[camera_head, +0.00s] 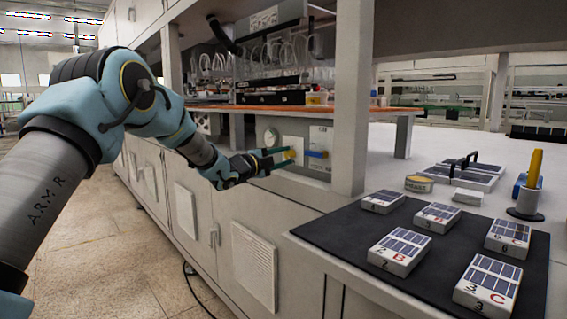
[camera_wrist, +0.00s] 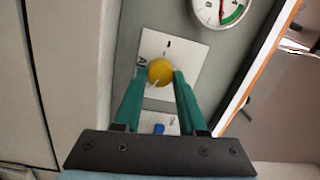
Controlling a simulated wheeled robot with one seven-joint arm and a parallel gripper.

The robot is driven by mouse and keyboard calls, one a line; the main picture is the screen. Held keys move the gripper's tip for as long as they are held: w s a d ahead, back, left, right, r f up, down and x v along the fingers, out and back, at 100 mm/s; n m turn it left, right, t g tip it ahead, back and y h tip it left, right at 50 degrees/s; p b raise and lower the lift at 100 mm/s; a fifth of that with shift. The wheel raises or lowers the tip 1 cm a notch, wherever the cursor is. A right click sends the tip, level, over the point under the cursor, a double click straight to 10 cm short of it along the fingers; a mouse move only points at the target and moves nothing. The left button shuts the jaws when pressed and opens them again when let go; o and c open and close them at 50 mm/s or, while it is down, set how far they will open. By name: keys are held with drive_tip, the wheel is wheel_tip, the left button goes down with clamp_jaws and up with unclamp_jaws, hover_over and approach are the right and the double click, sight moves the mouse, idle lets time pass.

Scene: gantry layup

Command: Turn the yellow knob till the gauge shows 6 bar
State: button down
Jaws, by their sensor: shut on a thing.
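The yellow knob (camera_wrist: 160,71) sits on a white plate (camera_wrist: 184,50) on the grey panel, with a pale pointer line on its face. It also shows in the head view (camera_head: 290,154). My gripper (camera_wrist: 159,84) is shut on the knob, one teal finger on each side. The round gauge (camera_wrist: 222,10) is beside the plate, cut off by the top edge of the wrist view. It has a green arc and a needle, but I cannot read its value. In the head view the gauge (camera_head: 271,137) is too small to read.
A blue handle (camera_head: 316,154) is right of the knob, close to my gripper. A white post (camera_head: 352,100) stands right of the panel. A black mat (camera_head: 345,232) with several labelled blocks covers the near right worktop. Cabinet doors (camera_head: 250,220) lie below.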

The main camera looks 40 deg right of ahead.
drive_tip(key=shift+c, duration=2.4)
unclamp_jaws()
drive_tip(key=a+b, duration=0.2)
drive_tip(key=a, duration=0.8)
drive_tip(key=shift+s+a+f, duration=0.15)
drive_tip(key=shift+a+f, duration=0.1)
drive_tip(key=shift+a, duration=0.15)
